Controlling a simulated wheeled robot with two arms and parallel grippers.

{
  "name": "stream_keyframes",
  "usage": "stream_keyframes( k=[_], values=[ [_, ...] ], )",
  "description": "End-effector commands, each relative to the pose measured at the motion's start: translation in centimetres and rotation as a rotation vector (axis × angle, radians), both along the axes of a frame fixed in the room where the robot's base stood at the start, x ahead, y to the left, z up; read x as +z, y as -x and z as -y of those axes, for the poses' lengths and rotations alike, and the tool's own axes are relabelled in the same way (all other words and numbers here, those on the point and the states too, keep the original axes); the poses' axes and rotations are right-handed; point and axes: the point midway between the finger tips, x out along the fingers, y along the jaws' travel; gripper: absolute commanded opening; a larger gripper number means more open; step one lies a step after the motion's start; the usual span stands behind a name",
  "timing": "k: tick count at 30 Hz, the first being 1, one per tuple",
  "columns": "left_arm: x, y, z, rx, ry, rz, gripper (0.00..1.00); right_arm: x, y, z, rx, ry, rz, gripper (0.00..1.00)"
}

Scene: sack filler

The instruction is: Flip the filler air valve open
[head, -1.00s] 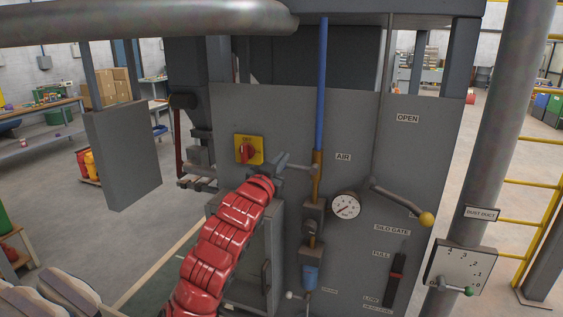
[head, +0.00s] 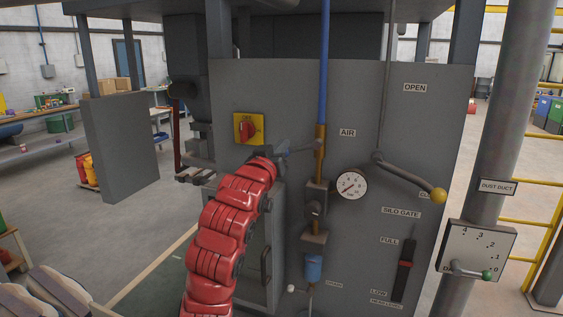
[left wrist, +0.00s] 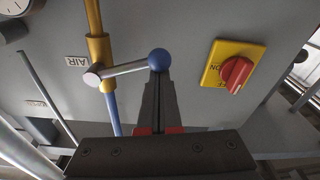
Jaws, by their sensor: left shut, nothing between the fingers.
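The air valve has a brass body (head: 320,139) on a blue vertical pipe, beside the AIR label. Its metal lever (left wrist: 125,69) sticks out sideways, across the pipe, and ends in a blue ball knob (left wrist: 159,59). My left gripper (head: 284,148) is at the lever's free end. In the left wrist view its fingers (left wrist: 158,78) are shut with nothing between them, and their tips are right at the ball. I cannot tell whether they touch it. In the head view my gripper hides the ball. My right gripper is not in view.
A yellow plate with a red switch (head: 248,128) is left of the valve. A pressure gauge (head: 351,185) and the silo gate handle (head: 410,178) are to its right. A dust duct (head: 494,150) stands at the right. A grey box panel (head: 121,148) hangs at the left.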

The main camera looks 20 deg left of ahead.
Motion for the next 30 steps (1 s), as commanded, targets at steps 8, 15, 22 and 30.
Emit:
stream_keyframes(
  k=[8,15,22,30],
  values=[
    [-3.4,0.0,0.6,-0.002,0.264,-0.012,0.00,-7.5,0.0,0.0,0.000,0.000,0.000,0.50],
    [-4.9,0.0,1.5,-0.001,0.492,-0.022,0.00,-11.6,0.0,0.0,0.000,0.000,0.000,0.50],
    [-5.9,0.1,2.7,-0.004,0.710,-0.026,0.00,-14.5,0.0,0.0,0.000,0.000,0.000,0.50],
    [-6.7,0.1,4.3,-0.003,0.945,-0.036,0.00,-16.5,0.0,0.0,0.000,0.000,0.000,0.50]
  ],
)
